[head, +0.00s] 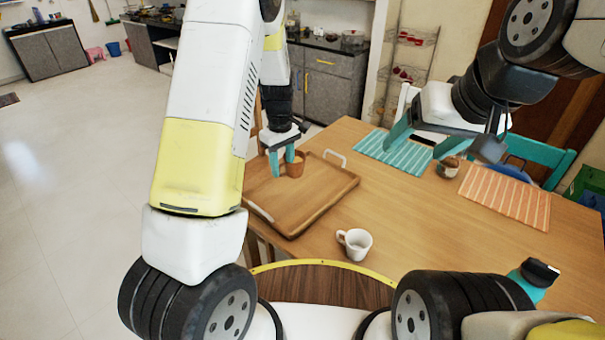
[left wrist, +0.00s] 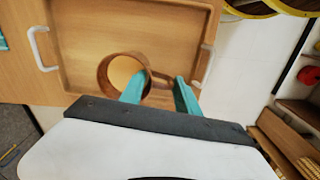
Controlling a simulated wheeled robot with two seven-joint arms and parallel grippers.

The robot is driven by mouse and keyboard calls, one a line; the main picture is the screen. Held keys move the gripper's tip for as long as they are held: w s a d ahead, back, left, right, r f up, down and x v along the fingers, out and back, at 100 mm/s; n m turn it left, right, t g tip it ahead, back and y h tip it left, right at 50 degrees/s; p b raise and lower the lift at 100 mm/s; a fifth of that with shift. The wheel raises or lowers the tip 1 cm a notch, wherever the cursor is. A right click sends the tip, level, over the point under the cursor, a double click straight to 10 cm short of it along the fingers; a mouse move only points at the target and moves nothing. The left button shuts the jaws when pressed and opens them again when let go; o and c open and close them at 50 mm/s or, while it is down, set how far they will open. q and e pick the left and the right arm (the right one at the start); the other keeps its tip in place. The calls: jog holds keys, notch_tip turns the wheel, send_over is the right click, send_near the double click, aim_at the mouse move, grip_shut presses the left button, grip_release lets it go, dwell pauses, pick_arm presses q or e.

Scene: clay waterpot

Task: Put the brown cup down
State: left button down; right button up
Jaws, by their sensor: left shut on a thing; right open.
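The brown cup (head: 295,168) is at the wooden tray (head: 325,205), over its back left part in the head view. My left gripper (head: 281,160) is shut on it from above. In the left wrist view the cup (left wrist: 104,75) stands upright with its opening facing the camera, and its handle (left wrist: 160,76) lies between the teal fingers (left wrist: 160,92). I cannot tell whether the cup's base touches the tray. My right gripper (head: 420,143) is open and empty above the far side of the table.
A white mug (head: 355,244) stands on the table (head: 400,230) in front of the tray. A small brown pot (head: 449,167) stands between a teal striped mat (head: 396,152) and an orange striped mat (head: 506,196). The tray's middle is bare.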

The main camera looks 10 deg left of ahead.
pick_arm(q)
jog(key=shift+w+d+n, duration=0.15)
jog(key=shift+w+n, duration=0.15)
jog(key=shift+n, duration=0.2)
notch_tip(320, 180, down, 10)
jog(key=shift+d+r, duration=0.1)
jog(key=shift+r, duration=0.05)
jog(key=c, duration=0.9)
grip_release()
